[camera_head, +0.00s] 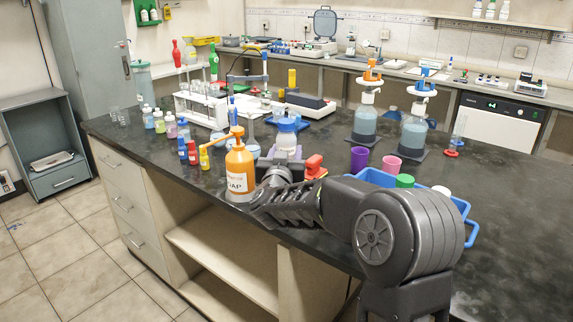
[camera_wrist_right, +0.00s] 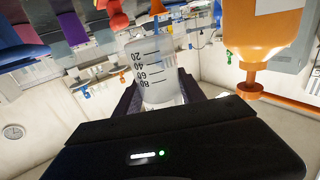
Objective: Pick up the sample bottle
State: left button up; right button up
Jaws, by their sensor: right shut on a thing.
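A pale, translucent vessel with a graduated scale, apparently the sample bottle (camera_wrist_right: 150,66), is between the two dark fingers of my right gripper (camera_wrist_right: 160,92) in the right wrist view. That view is upside down, so the marked lower part points to the picture's top. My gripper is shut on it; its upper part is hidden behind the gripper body. In the head view my right gripper (camera_head: 274,172) is beside the orange pump bottle (camera_head: 240,172), near a white bottle with a blue cap (camera_head: 287,131). My left gripper is not in view.
The orange pump bottle is close to the gripper on its left. Small dropper bottles (camera_head: 204,158) stand beyond it. Purple and pink cups (camera_head: 391,166) and a blue tray (camera_head: 466,206) are to the right. Two large dispenser bottles (camera_head: 413,137) stand behind. The front right worktop (camera_head: 510,250) is clear.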

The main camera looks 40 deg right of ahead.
jog(key=shift+r, duration=0.1)
dwell(0.5)
jog(key=o, duration=0.8)
jog(key=shift+c, duration=0.2)
grip_shut()
